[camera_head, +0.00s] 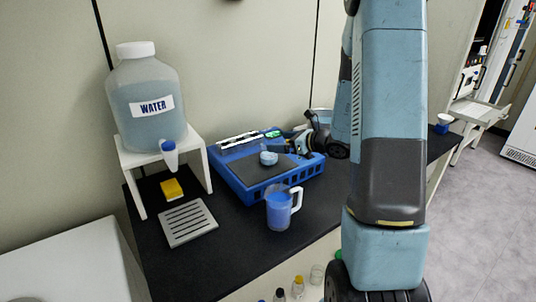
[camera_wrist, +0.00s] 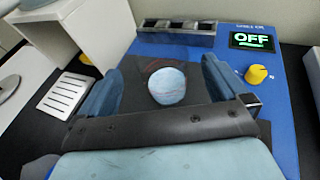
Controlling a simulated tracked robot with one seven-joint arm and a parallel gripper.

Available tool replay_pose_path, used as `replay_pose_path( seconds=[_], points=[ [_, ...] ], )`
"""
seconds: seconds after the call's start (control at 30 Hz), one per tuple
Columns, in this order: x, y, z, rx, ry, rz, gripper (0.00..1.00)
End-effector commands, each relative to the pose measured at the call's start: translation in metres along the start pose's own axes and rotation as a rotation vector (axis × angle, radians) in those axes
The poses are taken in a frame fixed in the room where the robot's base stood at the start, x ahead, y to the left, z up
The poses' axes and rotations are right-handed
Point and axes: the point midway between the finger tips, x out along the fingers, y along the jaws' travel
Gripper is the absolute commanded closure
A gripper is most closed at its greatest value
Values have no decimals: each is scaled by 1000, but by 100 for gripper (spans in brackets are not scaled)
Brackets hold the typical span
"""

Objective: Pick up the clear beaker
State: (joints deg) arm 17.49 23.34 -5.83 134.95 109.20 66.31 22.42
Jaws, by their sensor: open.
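The clear beaker (camera_head: 268,158) stands on the dark plate of a blue device (camera_head: 311,177). It looks small and round, with pale blue in it. In the wrist view the beaker (camera_wrist: 167,86) is seen from above, between the two blue fingers of my gripper (camera_wrist: 161,72). The fingers are open, with a visible gap on either side of the beaker. In the head view my gripper (camera_head: 287,147) reaches in from the right, close beside the beaker. The beaker's lower part is hard to make out.
A jug (camera_head: 280,210) with blue contents stands in front of the device. A water tank (camera_head: 147,85) on a white stand (camera_head: 205,165), a yellow block (camera_head: 172,189) and a slotted grey tray (camera_head: 187,222) are left. The device's display (camera_wrist: 252,41) reads OFF, beside a yellow knob (camera_wrist: 257,74).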

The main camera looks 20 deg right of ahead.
Motion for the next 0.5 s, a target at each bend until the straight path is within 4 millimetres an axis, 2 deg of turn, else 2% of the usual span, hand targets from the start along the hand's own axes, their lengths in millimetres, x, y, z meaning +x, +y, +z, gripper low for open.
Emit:
replay_pose_path(
  seconds=[0.27,0.5],
  points=[
    [13,0,1,0,0,1,0],
    [44,0,2,-1,1,3,0]
  ],
)
